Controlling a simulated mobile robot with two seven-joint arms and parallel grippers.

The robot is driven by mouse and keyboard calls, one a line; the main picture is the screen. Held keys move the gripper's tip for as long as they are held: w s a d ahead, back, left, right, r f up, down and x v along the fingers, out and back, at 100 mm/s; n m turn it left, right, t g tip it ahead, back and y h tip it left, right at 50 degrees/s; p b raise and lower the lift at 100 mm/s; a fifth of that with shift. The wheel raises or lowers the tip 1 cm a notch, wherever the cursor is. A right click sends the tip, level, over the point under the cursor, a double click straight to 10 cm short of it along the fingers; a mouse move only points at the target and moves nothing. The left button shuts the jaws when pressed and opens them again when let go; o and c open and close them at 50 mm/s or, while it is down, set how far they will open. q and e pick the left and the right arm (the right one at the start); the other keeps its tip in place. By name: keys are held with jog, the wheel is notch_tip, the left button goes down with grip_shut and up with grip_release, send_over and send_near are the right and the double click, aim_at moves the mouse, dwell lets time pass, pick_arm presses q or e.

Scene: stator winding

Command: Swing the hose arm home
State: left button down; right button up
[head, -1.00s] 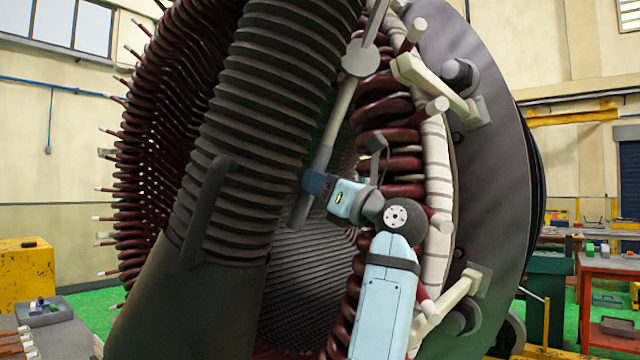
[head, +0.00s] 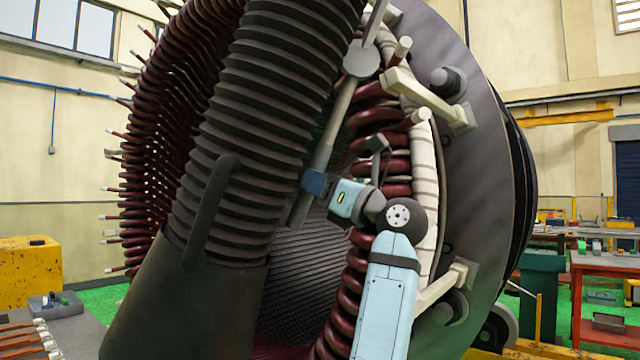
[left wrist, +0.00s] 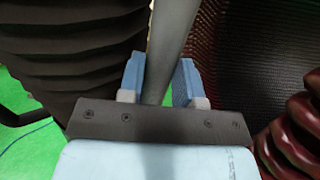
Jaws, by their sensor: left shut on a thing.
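The hose arm shows as a thick black ribbed hose (head: 265,110) with a dark smooth lower end (head: 185,310) and a slim grey bar (head: 341,110) hanging from a round joint beside it. My left gripper (head: 312,186) is shut on the grey bar near its lower end. In the left wrist view, the blue fingers (left wrist: 160,80) stand on either side of the bar (left wrist: 172,40). The ribbed hose also fills the upper left there (left wrist: 70,50). The hose stands tilted in front of the stator's open bore. My right gripper is not in view.
The stator's dark red coils (head: 338,325) and white brackets (head: 425,100) lie close to my left arm. Its grey end ring (head: 490,150) rises behind. A yellow cabinet (head: 28,275) stands at the left, and a red workbench (head: 605,265) at the right.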

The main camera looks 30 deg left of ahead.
pick_arm(q)
jog(key=c, duration=1.1)
grip_release()
jog(key=b+v, duration=0.1)
jog(key=v, duration=1.3)
jog(key=shift+a, duration=0.1)
